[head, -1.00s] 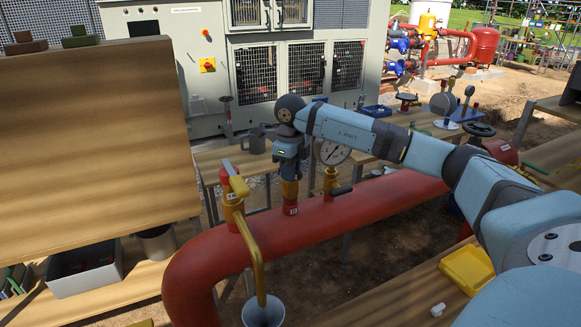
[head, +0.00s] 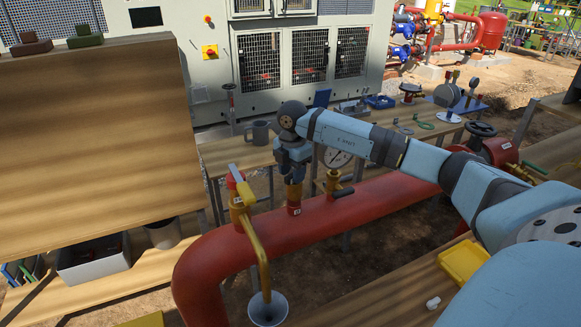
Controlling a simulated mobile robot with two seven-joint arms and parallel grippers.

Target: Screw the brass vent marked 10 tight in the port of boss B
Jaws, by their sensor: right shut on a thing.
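My right gripper (head: 294,178) points straight down over a short red boss (head: 294,208) on the big red pipe. The boss carries a small white tag whose letter is too small to read surely. A brass piece (head: 294,191), which looks like the vent, stands upright at the top of the boss, directly below my gripper. My right gripper is shut on it; the fingers hide its upper part and its marking. I cannot tell how deep it sits in the port. My left gripper is not in view.
A pressure gauge (head: 337,158) stands close right of my right gripper. A grey mug (head: 258,132) is on the bench behind. A yellow tray (head: 464,261) lies at right.

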